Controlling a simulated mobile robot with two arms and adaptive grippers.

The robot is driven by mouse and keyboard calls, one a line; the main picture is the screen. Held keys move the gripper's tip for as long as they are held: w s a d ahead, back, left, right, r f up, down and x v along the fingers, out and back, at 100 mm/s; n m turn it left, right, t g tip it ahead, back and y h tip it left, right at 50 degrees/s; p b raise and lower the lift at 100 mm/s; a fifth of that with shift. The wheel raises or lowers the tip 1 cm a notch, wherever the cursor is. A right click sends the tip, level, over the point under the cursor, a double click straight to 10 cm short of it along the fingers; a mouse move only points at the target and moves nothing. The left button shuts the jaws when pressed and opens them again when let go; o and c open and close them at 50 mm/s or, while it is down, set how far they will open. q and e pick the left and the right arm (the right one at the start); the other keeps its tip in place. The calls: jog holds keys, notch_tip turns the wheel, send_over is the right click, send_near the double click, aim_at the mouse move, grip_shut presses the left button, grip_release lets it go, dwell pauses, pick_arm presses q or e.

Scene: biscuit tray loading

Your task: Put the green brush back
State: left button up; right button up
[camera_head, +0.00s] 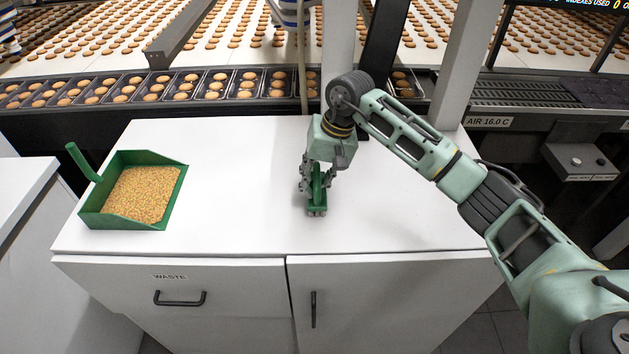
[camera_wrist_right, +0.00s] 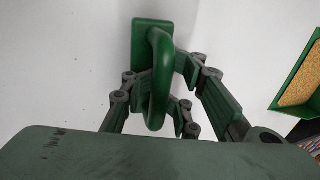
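The green brush (camera_head: 317,205) is on the white counter, near its middle, with its looped handle up. My right gripper (camera_head: 318,181) comes down over it from above, with its fingers on both sides of the handle. In the right wrist view the green handle (camera_wrist_right: 158,90) runs between the fingers (camera_wrist_right: 163,78), which close in against it. The brush's base appears to rest on the counter; its underside is hidden. My left gripper is not in view.
A green dustpan (camera_head: 171,215) full of crumbs sits at the counter's left. The white counter (camera_head: 240,215) is clear between dustpan and brush. Behind it runs a row of dark biscuit trays (camera_head: 165,78) and a conveyor. A cabinet door below is labelled WASTE (camera_head: 170,277).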

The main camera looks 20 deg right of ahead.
jog(key=shift+o, duration=0.6)
jog(key=shift+r+p, duration=0.25)
jog(key=shift+p, duration=0.15)
jog(key=b+v, duration=0.3)
jog(key=v, duration=0.9)
jog(key=shift+s+f, duration=0.1)
jog(key=shift+f, duration=0.05)
